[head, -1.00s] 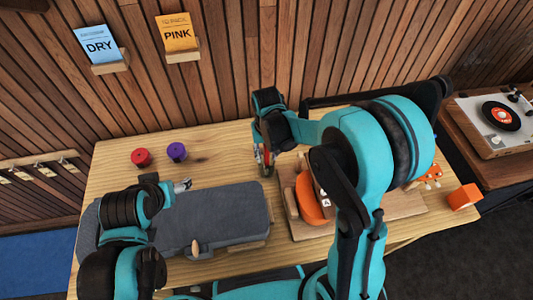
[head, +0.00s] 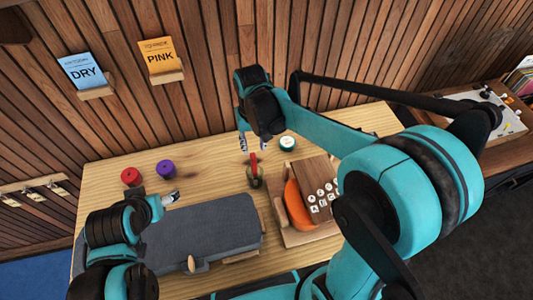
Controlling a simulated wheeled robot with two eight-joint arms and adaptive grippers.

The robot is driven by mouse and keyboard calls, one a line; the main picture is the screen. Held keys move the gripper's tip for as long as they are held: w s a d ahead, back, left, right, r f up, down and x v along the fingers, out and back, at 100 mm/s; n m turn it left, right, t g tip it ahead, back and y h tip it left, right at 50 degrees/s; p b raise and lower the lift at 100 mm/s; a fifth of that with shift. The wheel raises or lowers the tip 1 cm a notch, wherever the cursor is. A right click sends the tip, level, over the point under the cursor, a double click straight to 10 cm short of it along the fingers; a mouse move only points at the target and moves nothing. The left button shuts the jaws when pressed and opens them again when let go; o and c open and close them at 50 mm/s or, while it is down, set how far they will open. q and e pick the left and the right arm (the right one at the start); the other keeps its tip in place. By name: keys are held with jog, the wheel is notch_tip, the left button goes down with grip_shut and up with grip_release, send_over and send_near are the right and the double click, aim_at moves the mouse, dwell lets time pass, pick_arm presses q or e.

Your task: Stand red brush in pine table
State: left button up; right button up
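The red brush (head: 254,161) stands roughly upright on the pine table (head: 215,160), its lower end at a small dark olive piece (head: 256,182). I cannot tell whether it sits in a hole there. My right gripper (head: 255,145) is above and behind the brush, fingers apart, with nothing between them. My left gripper (head: 171,198) hangs over the left end of the grey case, away from the brush; its finger gap is too small to read.
A grey case (head: 205,225) lies along the front left. Red (head: 131,176) and purple (head: 166,168) round pieces stand behind it. A wooden tray (head: 277,205) with an orange body (head: 297,207) is right of the brush. A white-topped green jar (head: 287,144) stands behind the tray.

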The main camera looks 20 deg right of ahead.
jog(key=s+d+r+t, duration=0.4)
jog(key=s+d+t, duration=0.3)
jog(key=s, duration=0.6)
jog(key=shift+d+r, duration=0.2)
jog(key=shift+d, duration=0.05)
jog(key=shift+w, duration=0.1)
